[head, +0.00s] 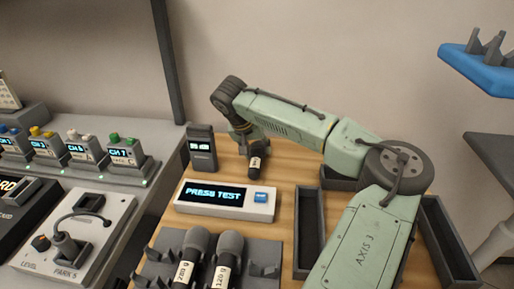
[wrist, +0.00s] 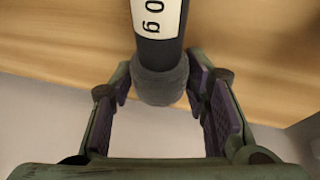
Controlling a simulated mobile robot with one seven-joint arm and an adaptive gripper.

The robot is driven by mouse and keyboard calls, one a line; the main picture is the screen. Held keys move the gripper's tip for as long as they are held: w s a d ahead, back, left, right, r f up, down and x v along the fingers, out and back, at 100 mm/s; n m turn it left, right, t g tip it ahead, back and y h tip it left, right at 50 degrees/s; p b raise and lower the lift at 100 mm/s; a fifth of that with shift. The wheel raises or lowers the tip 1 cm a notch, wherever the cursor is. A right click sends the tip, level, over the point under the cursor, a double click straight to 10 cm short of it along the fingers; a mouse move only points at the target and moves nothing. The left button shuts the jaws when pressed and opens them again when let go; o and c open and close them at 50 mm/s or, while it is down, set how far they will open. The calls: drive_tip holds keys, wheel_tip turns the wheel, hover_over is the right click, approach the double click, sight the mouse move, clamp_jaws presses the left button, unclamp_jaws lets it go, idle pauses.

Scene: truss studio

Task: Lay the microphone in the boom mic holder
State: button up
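A dark microphone with a grey foam head and a white label shows large in the wrist view (wrist: 160,88) between my finger pads. In the head view its labelled part (head: 256,162) shows below the end of my arm, over the wooden desk. My gripper (wrist: 160,82) appears closed on it near the foam head; the contact is only partly clear. In the head view the fingers (head: 247,133) are small and dark. A blue holder (head: 478,72) with upright grey prongs stands at the upper right, partly cut off; it looks like the boom mic holder.
Two labelled microphones (head: 190,262) (head: 224,262) lie in a dark pronged rack (head: 262,255) at the front. A "PRESS TEST" display box (head: 226,200), a small dark device (head: 202,148) and dark open trays (head: 310,230) (head: 448,243) occupy the desk. A channel console (head: 75,235) stands left.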

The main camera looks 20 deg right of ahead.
drive_tip(key=shift+o, duration=1.2)
drive_tip(key=shift+s+f, duration=0.1)
drive_tip(key=shift+f, duration=0.6)
drive_tip(key=shift+o, duration=0.9)
drive_tip(key=shift+r, duration=0.15)
